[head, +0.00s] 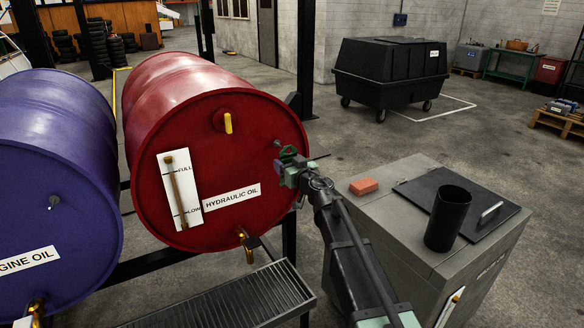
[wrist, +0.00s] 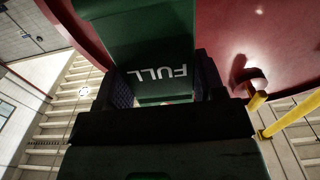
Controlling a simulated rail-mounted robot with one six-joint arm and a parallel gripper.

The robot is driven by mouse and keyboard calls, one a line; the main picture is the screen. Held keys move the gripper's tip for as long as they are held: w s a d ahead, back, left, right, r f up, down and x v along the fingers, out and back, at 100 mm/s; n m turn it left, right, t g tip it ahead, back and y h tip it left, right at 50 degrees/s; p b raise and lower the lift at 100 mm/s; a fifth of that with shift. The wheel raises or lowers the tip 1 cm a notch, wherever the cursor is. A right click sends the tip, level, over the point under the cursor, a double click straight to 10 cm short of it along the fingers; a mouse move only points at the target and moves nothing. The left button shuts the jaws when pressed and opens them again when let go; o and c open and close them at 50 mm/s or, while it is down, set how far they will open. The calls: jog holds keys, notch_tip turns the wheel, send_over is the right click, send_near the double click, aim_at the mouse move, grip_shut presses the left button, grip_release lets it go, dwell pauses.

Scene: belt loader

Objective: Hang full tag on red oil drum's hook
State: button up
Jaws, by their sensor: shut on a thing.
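The red oil drum (head: 265,150), labelled HYDRAULIC OIL, lies on its side with its round face towards me. A short yellow peg (head: 228,122) sticks out of the upper face; I cannot make out a clear hook shape. It seems to show in the wrist view (wrist: 258,97), right of my gripper. My gripper (head: 290,168) is shut on the green full tag (head: 287,151), in front of the drum's right side. In the wrist view the tag (wrist: 150,35) lies between the fingers with FULL upside down. The tag is apart from the peg.
A purple drum (head: 50,150) lies at the left. The red drum's face carries a white level gauge (head: 178,188) and a brass tap (head: 245,240) low down. A grate (head: 240,300) sits below. A grey cabinet (head: 400,225) with an orange block and black cup stands right.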

aim_at(277, 156)
jog(key=shift+x, duration=2.1)
jog(key=shift+w+a+f+b, duration=0.3)
jog(key=shift+w+f+b, duration=0.2)
jog(key=shift+f+b, duration=0.05)
jog(key=o, duration=1)
jog(key=shift+s, duration=0.1)
